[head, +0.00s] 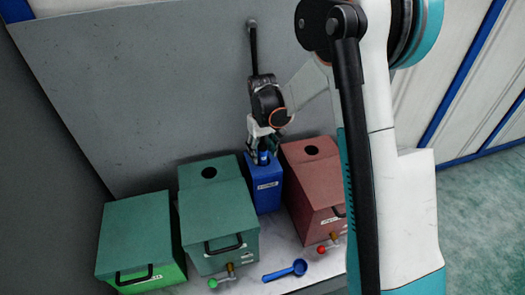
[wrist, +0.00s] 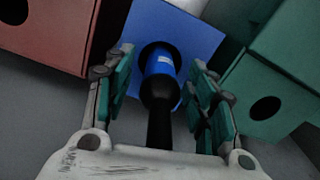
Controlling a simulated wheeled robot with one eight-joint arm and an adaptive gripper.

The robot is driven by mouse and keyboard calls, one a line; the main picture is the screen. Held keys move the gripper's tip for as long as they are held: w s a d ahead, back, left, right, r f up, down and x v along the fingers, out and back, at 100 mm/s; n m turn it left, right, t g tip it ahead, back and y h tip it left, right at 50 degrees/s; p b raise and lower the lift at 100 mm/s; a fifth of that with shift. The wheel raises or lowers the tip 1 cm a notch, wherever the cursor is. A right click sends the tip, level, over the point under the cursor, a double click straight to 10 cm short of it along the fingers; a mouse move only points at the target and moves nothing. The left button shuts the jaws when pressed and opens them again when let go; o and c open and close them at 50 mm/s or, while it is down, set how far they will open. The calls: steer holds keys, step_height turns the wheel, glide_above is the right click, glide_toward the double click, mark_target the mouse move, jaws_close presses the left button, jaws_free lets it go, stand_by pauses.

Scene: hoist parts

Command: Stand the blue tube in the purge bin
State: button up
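The blue tube (wrist: 161,62) stands in the round dark hole of the blue bin (wrist: 190,28), its upper part showing above the rim. A black cap and rod run from it toward my wrist camera. The tube also shows small in the head view (head: 263,158), at the top of the blue bin (head: 263,192). I take this bin as the purge bin; its label is too small to read. My gripper (wrist: 160,95) has its teal-padded fingers apart, one on each side of the tube, with gaps visible. It also shows above the bin in the head view (head: 262,150). How deep the tube sits is hidden.
A dark green box (head: 217,222) with a hole stands left of the bin, and a red box (head: 318,190) close at its right. A brighter green box (head: 140,245) is further left. A blue scoop (head: 286,271) lies in front. A grey wall is behind.

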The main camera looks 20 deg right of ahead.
steer(key=shift+r, duration=0.1)
step_height(320, 180, up, 11)
steer(key=shift+r, duration=0.2)
steer(key=shift+s+r, duration=0.15)
steer(key=shift+r, duration=0.25)
steer(key=s+r+m+t, duration=0.1)
steer(key=s+r+t, duration=0.1)
steer(key=s+r, duration=0.4)
steer(key=s+r+t, duration=0.2)
steer(key=s+r, duration=0.1)
steer(key=s, duration=0.5)
steer(key=s+f+m+t, duration=0.1)
steer(key=s+t, duration=0.2)
steer(key=s, duration=1)
steer(key=shift+f, duration=0.25)
